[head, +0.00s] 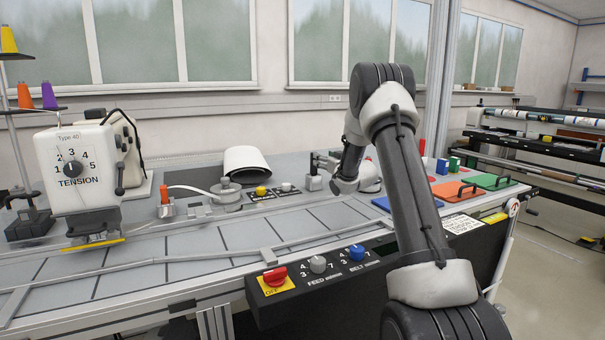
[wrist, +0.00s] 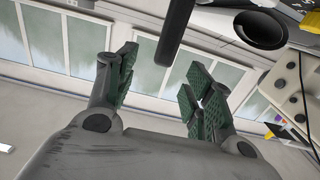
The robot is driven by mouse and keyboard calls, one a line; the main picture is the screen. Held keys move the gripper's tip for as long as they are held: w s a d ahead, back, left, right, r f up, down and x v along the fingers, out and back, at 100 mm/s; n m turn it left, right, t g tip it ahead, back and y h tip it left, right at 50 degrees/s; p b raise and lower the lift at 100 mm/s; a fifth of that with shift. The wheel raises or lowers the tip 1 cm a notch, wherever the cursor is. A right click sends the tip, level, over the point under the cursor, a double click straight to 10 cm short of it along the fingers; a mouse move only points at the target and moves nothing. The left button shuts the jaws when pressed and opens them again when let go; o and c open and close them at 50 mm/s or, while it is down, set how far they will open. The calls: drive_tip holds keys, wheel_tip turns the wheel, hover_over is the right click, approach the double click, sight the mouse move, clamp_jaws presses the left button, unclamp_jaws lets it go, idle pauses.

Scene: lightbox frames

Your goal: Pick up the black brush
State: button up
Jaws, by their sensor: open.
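I cannot make out the black brush for certain in either view. In the wrist view, my gripper (wrist: 160,72) is open, with its two green-padded fingers spread and nothing held between them. A dark bar (wrist: 175,30) comes down from the top edge beyond the fingers; I cannot tell what it is. In the head view, my arm reaches over the workbench (head: 225,236), and its far end is partly hidden behind the upper arm.
A sewing machine head with a tension dial (head: 82,168) stands at the left. A white tube (head: 246,160) lies at the back. A control panel with a red knob (head: 275,277) and a blue knob (head: 356,252) runs along the front. Coloured plates (head: 455,192) lie right.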

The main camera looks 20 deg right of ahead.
sight(314, 171)
drive_tip(key=w, duration=0.8)
drive_tip(key=shift+a, duration=0.4)
drive_tip(key=shift+r, duration=0.1)
drive_tip(key=c, duration=1.1)
